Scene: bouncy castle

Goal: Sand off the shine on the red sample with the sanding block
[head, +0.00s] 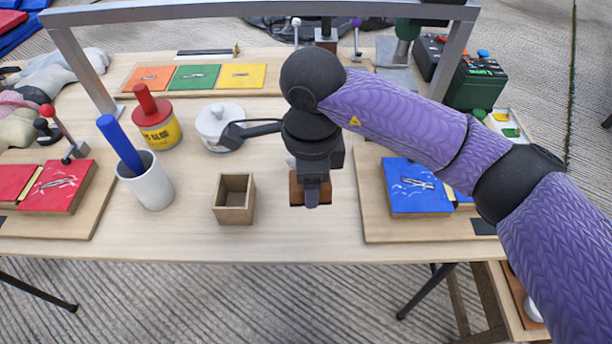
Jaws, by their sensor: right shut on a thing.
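A red sample (62,187) with pale shiny streaks lies on a wooden board (95,205) at the left of the table. A second, plainer red piece (14,181) lies to its left. My right gripper (311,194) points down at the front middle of the table, well to the right of the red sample. It is shut on a brown block (296,190), which looks like the sanding block. The gripper hides much of this block, and I cannot tell whether it is resting on the table or lifted. My left gripper is not in view.
An open wooden box (235,198), a white cup (150,185) with a blue stick and a red-topped yellow pot (158,128) stand between gripper and red sample. A blue sample (417,185) lies right. A grey frame (85,60) spans the table.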

